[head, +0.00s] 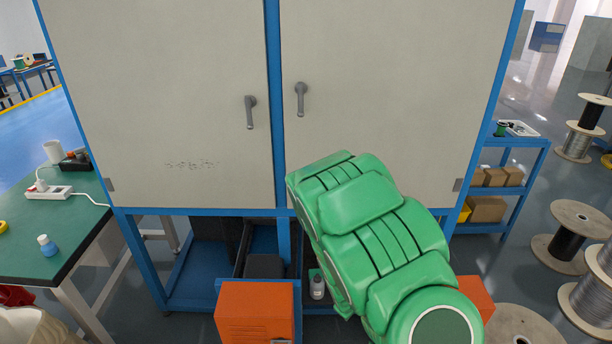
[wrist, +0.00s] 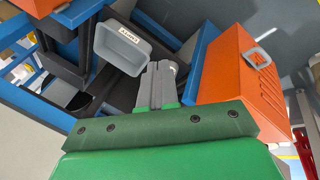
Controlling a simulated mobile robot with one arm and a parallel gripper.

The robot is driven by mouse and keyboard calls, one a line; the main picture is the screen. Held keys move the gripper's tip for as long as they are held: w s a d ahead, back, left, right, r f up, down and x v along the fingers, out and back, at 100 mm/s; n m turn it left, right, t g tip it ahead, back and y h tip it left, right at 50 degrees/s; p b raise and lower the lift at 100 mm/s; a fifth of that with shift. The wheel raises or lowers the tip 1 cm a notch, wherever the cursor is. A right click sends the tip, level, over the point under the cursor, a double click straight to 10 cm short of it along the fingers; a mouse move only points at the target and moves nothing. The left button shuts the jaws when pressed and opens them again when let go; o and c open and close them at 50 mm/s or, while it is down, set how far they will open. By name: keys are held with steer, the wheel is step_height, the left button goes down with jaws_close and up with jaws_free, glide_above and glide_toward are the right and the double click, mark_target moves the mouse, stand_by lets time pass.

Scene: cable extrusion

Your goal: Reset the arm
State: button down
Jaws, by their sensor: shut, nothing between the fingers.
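The fingers point in among the items at the cabinet's base. A grey bin (wrist: 122,48) with a white label shows just left of the fingertips. Whether the fingers touch anything is hard to tell.
A cabinet with two closed doors (head: 165,100) stands ahead. A green-topped table (head: 45,215) is left; cable reels (head: 568,236) stand right.

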steer(key=s+d+r+m+g, duration=0.25)
steer(key=s+r, duration=0.25)
steer(key=r, duration=0.5)
steer(key=s+d+r+m+g, duration=0.1)
steer(key=s+r+m, duration=0.2)
steer(key=s+r, duration=0.5)
steer(key=s+a+r+m+g+y, duration=0.1)
steer(key=s+a+r+m+g, duration=0.1)
steer(key=s+r, duration=1.7)
steer(key=s+m+g, duration=0.1)
steer(key=s, duration=0.1)
steer(key=shift+s+y, duration=0.3)
steer(key=shift+s, duration=0.1)
